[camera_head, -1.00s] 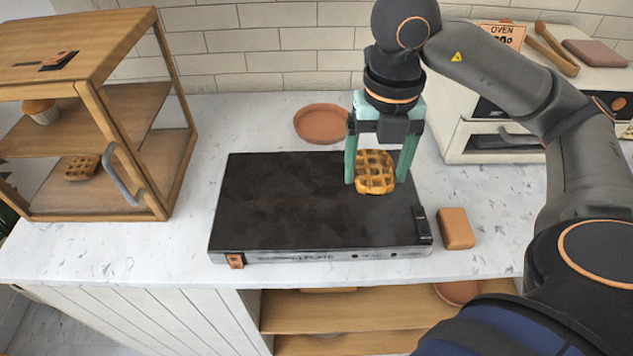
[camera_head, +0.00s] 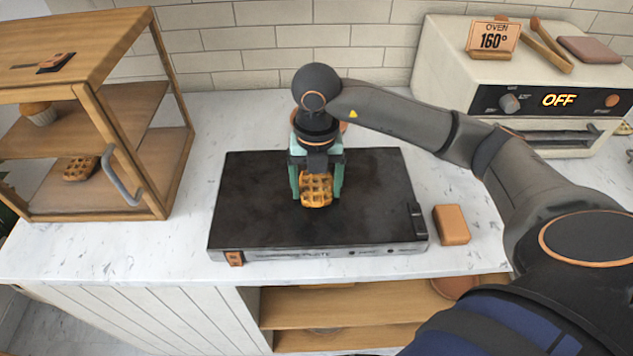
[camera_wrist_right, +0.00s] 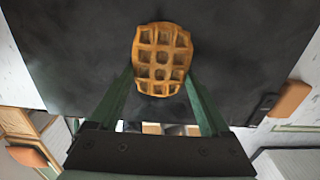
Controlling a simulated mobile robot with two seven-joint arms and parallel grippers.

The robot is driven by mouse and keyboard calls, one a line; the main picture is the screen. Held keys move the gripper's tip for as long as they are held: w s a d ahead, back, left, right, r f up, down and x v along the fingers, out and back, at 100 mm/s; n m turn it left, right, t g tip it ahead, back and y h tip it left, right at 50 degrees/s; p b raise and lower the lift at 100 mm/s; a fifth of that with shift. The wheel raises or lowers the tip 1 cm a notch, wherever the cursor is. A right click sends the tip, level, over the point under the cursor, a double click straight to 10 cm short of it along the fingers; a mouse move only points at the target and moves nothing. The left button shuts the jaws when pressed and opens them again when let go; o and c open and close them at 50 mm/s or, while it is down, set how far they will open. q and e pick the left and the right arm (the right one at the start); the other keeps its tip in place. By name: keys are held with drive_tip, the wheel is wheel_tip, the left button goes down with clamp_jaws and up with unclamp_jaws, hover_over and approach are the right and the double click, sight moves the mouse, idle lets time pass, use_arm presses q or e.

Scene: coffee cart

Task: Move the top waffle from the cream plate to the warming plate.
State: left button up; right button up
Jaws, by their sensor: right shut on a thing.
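The waffle (camera_head: 316,190) is golden brown with a grid pattern. It is between the green fingers of my right gripper (camera_head: 318,196), which is shut on it. The waffle also shows in the right wrist view (camera_wrist_right: 162,58), at the fingertips of the gripper (camera_wrist_right: 159,84). The warming plate (camera_head: 260,205) is a dark flat slab on the counter, and the waffle is over its middle. I cannot tell whether the waffle touches the surface. The cream plate is not visible in these frames. My left gripper is not in view.
A wooden display case (camera_head: 88,115) stands at the left. An oven (camera_head: 545,105) reading OFF stands at the back right. A brown block (camera_head: 451,224) lies right of the warming plate. A terracotta dish (camera_head: 343,126) is mostly hidden behind my right wrist. The rest of the warming plate is bare.

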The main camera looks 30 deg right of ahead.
sight(316, 191)
drive_tip(key=shift+f, duration=0.15)
drive_tip(key=o, duration=1.2)
wheel_tip(316, 191, up, 12)
drive_tip(key=shift+r+p, duration=0.2)
drive_tip(key=shift+p, duration=0.25)
